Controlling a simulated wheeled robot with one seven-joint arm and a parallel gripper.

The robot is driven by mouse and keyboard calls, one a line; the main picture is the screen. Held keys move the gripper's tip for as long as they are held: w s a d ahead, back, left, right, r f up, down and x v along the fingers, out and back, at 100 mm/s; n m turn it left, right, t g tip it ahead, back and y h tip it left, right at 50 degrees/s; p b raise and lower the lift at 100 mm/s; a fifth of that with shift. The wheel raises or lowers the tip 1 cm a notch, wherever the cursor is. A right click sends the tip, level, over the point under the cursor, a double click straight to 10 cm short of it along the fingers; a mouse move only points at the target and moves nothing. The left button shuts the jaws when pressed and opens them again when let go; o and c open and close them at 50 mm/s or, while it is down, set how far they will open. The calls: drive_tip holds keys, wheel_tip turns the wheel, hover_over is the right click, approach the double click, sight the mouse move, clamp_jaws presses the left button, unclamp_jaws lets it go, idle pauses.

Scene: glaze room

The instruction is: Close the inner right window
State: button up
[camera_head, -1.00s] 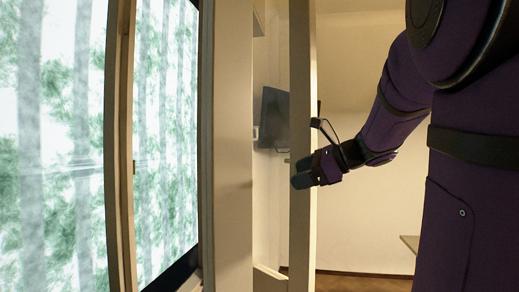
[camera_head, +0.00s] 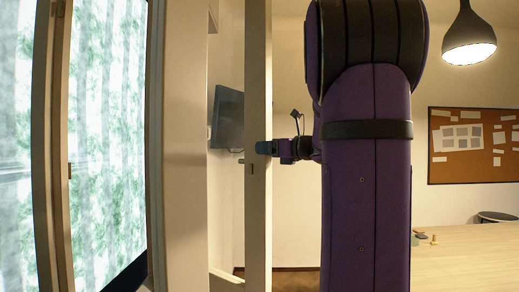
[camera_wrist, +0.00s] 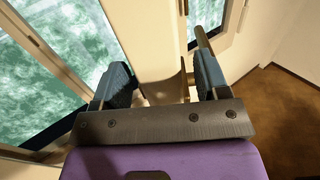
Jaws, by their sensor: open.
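A cream window sash (camera_head: 258,215) stands swung open, seen nearly edge-on in the head view, with a small handle (camera_head: 248,163) at mid-height. It looks like the inner right window. My gripper (camera_head: 266,147) is at the sash's edge, just above the handle. In the wrist view, my gripper (camera_wrist: 160,72) has its two dark fingers spread apart. The cream sash edge (camera_wrist: 145,35) shows between and beyond them, and a thin handle bar (camera_wrist: 205,42) is by the right finger. Whether the fingers touch the sash is unclear.
A wide cream window post (camera_head: 185,150) and glazed panes (camera_head: 105,110) stand to the left. A dark screen (camera_head: 228,118) hangs behind the sash. On the right are a pale table (camera_head: 465,260), a cork board (camera_head: 475,145) and a hanging lamp (camera_head: 469,40).

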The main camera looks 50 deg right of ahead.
drive_tip(key=shift+w+a, duration=0.2)
drive_tip(key=shift+w, duration=1.45)
